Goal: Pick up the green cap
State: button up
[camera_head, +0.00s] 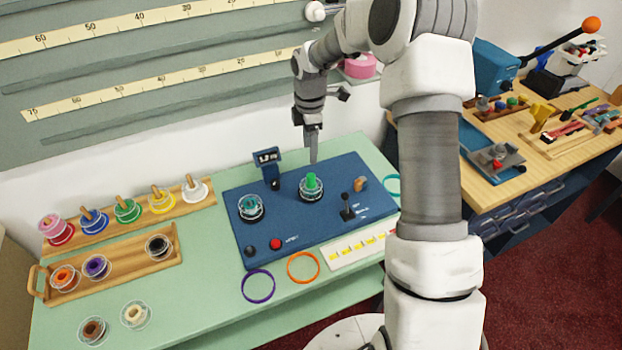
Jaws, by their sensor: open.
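A small bright green cap (311,180) stands upright on a clear and dark round spool or holder on the blue panel (350,170), right of the panel's middle. My gripper (313,158) points down just behind and above the green cap in the picture. It is open and seen edge-on, with nothing visible in it. I cannot tell the exact gap between the fingertips and the cap. The cap's top and front are in clear view.
A teal spool (250,207), a blue upright device (267,168), a red button (275,244) and a black lever (347,208) stand on the panel around the cap. Purple (258,299) and orange (291,268) rings lie in front. Wooden racks with several spools stand left.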

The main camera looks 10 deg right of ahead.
aim_at(311, 175)
notch_tip(311, 175, down, 11)
jog(key=shift+s+r+p, duration=0.1)
jog(key=shift+r+p, duration=0.05)
jog(key=shift+p, duration=0.35)
jog(key=shift+c, duration=0.2)
grip_shut()
